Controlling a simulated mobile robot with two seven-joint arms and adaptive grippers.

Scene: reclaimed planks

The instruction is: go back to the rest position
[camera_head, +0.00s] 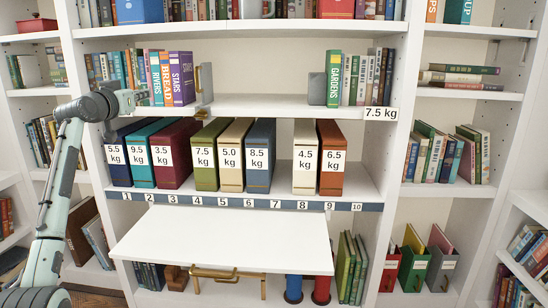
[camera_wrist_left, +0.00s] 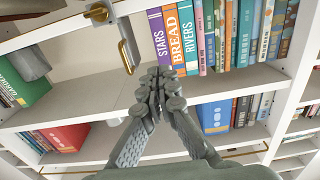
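My left arm rises from the lower left in the camera_head view. Its gripper (camera_head: 142,95) is at the left end of the middle shelf, in front of the books there. In the left wrist view the fingers of my left gripper (camera_wrist_left: 160,80) are drawn together with nothing between them. The purple STARS book (camera_wrist_left: 160,38), the BREAD book (camera_wrist_left: 177,40) and a brass-edged bookend (camera_wrist_left: 127,52) show beyond the fingertips. I cannot tell how far the gripper is from them. My right gripper is in neither view.
Several weight-labelled binders, such as the green one (camera_head: 205,178), stand on the shelf below, above a numbered strip (camera_head: 240,203). A white board (camera_head: 220,240) juts out below them. The GARDENS book (camera_head: 334,80) stands farther right. The middle shelf (camera_head: 255,105) is bare between the bookends.

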